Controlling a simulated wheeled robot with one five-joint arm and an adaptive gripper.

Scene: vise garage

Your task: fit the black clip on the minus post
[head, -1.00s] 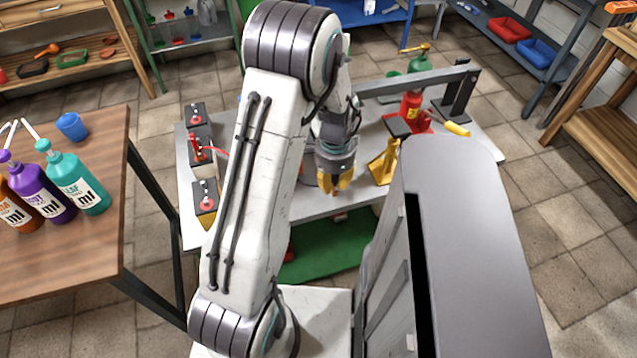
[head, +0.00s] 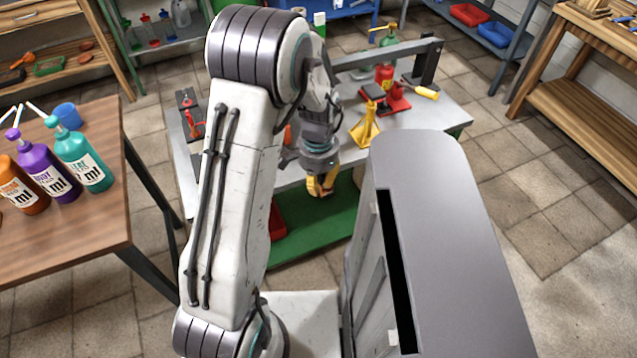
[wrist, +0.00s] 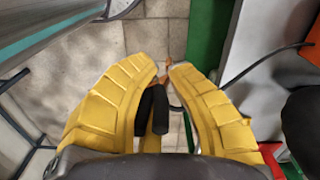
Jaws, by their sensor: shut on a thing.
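My gripper (head: 322,186) is in front of the grey workbench's near edge. In the wrist view its yellow fingers (wrist: 165,72) are closed around the black clip (wrist: 159,110). The clip's two dark handles show between the fingers, and copper-coloured jaws show at the tips. A dark cable runs beside it. In the head view the clip is mostly hidden by the fingers. A dark battery (head: 186,97) with red parts on it stands at the bench's far left. My arm hides other parts of that side. I cannot pick out the minus post.
The grey workbench (head: 440,118) carries a yellow jack stand (head: 367,125) and a red bottle. Below is a green shelf (head: 315,235) with a red tray. A wooden table (head: 85,232) with several bottles stands at left. Tiled floor is open at right.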

